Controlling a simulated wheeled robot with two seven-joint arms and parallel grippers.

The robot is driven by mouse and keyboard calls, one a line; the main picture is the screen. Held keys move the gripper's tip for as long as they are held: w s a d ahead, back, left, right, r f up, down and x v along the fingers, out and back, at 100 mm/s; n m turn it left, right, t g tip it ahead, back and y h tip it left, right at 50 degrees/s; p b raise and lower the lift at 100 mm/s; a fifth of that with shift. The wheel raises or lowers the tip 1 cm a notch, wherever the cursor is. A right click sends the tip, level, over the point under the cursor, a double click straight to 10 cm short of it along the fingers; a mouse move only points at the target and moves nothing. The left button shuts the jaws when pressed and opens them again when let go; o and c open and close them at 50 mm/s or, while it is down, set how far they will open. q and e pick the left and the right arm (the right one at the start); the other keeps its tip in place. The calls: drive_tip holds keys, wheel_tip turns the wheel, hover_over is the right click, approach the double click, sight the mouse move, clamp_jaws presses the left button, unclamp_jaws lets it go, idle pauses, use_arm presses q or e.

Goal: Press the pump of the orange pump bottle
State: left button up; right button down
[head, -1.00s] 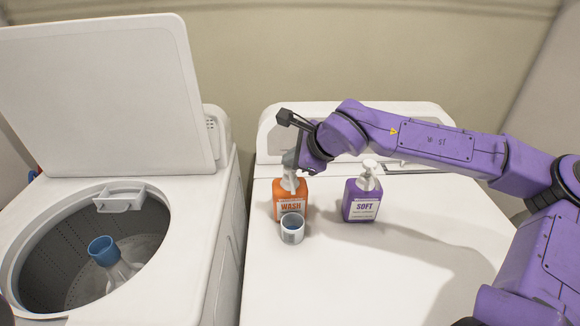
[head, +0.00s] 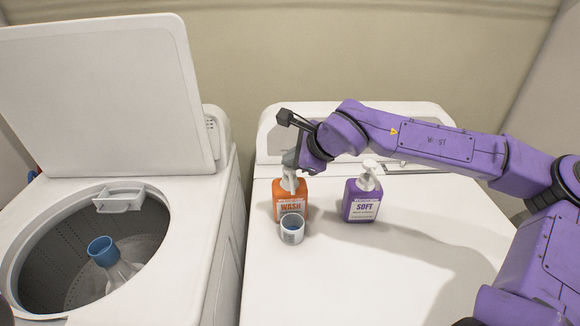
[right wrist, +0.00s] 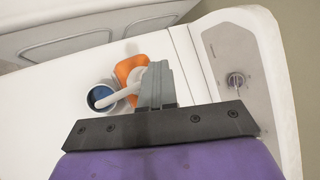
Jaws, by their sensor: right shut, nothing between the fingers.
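The orange pump bottle (head: 291,206), labelled WASH, stands upright on the white machine top at centre. Its white pump head (head: 290,182) shows just under my right gripper (head: 289,162). In the right wrist view the orange bottle (right wrist: 131,68) shows beside and partly behind the shut grey fingers (right wrist: 156,84), with its white nozzle (right wrist: 117,98) pointing over the cup. My right gripper is shut and empty, its fingers pointing down at the pump top. They look close to or touching it; I cannot tell exactly. My left gripper is not in view.
A small white cup (head: 292,229) with a blue inside stands in front of the orange bottle, under its nozzle. A purple SOFT pump bottle (head: 361,200) stands to the right. The open washer (head: 190,235) at left holds a blue-topped agitator. The front of the machine top is clear.

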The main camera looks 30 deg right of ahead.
drive_tip(key=shift+f, duration=0.1)
drive_tip(key=shift+s+f, duration=0.2)
drive_tip(key=shift+f, duration=0.4)
drive_tip(key=shift+r+p, duration=0.2)
drive_tip(key=shift+p, duration=0.15)
drive_tip(key=r+p, duration=0.6)
drive_tip(key=shift+w+d+r, duration=0.1)
drive_tip(key=shift+w+r, duration=0.15)
drive_tip(key=shift+f, duration=0.1)
